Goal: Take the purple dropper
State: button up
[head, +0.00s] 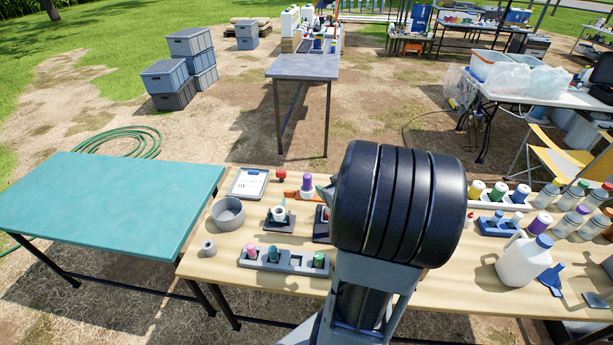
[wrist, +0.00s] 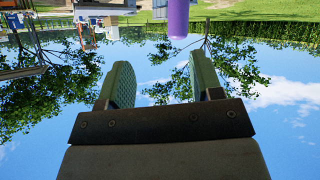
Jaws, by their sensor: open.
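A purple-topped upright thing (head: 307,182), which looks like the purple dropper, stands at the back of the wooden table just left of my arm in the head view. In the wrist view a purple cylinder (wrist: 178,17) comes in at the top edge, beyond and between my fingertips; only part of it shows. My gripper (wrist: 157,82) is open with its two green pads apart and nothing between them. In the head view my arm hides most of the gripper. The wrist picture looks upside down, mostly sky and trees.
A white jug (head: 522,262) and several bottles are at the right. The teal table (head: 105,205) is bare.

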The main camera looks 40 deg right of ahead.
aim_at(310, 180)
jog(key=w+f+y, duration=0.1)
jog(key=w+f, duration=0.1)
jog(key=w, duration=0.1)
jog(key=w+t+y, duration=0.1)
jog(key=shift+w+a+f+y+p, duration=0.3)
jog(key=shift+w+f+p, duration=0.05)
jog(key=shift+f, duration=0.05)
jog(key=shift+p+x, duration=0.6)
jog(key=shift+x, duration=2.4)
jog(key=shift+w+r, duration=0.1)
jog(key=shift+r, duration=0.05)
jog(key=c, duration=1)
jog(key=shift+r, duration=0.1)
